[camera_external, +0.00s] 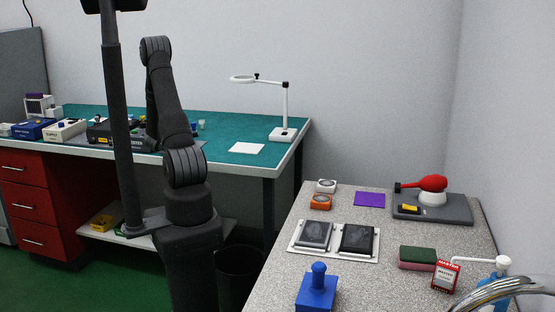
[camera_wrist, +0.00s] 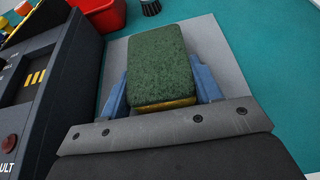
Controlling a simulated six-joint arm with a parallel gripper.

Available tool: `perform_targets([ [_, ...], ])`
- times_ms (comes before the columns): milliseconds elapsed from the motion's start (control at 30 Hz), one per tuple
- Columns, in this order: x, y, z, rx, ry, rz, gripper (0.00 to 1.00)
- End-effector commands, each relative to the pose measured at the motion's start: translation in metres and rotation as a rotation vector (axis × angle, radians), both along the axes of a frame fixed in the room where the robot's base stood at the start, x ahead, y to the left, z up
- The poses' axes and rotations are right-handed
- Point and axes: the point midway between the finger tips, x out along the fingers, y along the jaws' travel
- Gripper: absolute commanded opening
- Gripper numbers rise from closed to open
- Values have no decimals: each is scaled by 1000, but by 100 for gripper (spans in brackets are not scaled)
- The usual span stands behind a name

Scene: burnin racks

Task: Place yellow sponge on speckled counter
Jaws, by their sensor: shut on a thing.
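A sponge with a green top and a yellow lower layer (camera_wrist: 158,103) sits between the blue fingers of my gripper (camera_wrist: 160,88) in the wrist view. The fingers are shut on its two sides. Behind it are a grey square (camera_wrist: 228,48) and the teal bench top; I cannot tell whether the sponge touches them. In the external view my arm reaches toward the teal bench, and the gripper and held sponge are not clearly seen. The speckled counter (camera_external: 270,272) stands at the right.
The counter holds a green and reddish sponge (camera_external: 417,258), a red-and-white box (camera_external: 446,276), a blue stamp-like block (camera_external: 317,290), a tray with two dark pads (camera_external: 334,240), a purple square (camera_external: 369,199) and a faucet (camera_external: 512,285). A dark instrument (camera_wrist: 45,80) is close left of my gripper.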

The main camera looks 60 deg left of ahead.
Motion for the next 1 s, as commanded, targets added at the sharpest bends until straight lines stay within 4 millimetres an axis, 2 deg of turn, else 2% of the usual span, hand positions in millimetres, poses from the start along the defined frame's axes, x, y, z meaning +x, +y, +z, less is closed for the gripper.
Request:
perform_targets([
  [300,0,0,-2,0,0,-1,37],
  [333,0,0,-3,1,0,-1,60],
  [433,0,0,-2,1,0,0,80],
  [800,0,0,1,1,0,0,80],
  [1000,-23,-21,14,1,-1,3,80],
])
